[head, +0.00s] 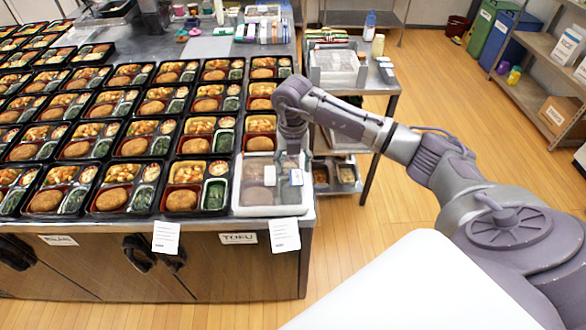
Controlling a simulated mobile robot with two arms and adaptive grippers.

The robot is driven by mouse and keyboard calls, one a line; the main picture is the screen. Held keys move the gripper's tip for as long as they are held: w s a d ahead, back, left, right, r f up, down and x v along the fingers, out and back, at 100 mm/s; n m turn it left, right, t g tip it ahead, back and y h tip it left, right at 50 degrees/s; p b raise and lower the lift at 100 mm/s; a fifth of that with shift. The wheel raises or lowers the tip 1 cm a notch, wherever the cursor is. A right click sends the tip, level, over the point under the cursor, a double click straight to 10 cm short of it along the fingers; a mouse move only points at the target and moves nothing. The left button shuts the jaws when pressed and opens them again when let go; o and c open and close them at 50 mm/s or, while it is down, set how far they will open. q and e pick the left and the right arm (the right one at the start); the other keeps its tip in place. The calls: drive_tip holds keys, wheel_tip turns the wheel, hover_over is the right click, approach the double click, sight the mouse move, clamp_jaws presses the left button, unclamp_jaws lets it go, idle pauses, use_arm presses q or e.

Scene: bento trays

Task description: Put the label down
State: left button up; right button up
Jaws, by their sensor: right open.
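My right gripper (292,158) is low over the near right corner of the tray counter, pointing down, and is open. Below it is a bento tray (249,210) with a pale, see-through lid. Two small white labels show on that lid: one (269,176) near the middle and one (296,177) further right, just below my fingertips. I cannot tell whether the fingers touch the right label. Two larger white paper slips, left (166,238) and right (285,234), hang at the counter's front edge. My left gripper is not in view.
Rows of open bento trays (122,198) crowd the counter to the left and behind. A side table (385,82) with a clear bin (338,76) stands beyond my right arm. Shelving (535,48) is at the far right. The wooden floor (440,95) between is clear.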

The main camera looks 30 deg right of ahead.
sight(293, 175)
wheel_tip(293, 175, up, 10)
drive_tip(key=b, duration=0.2)
idle(0.5)
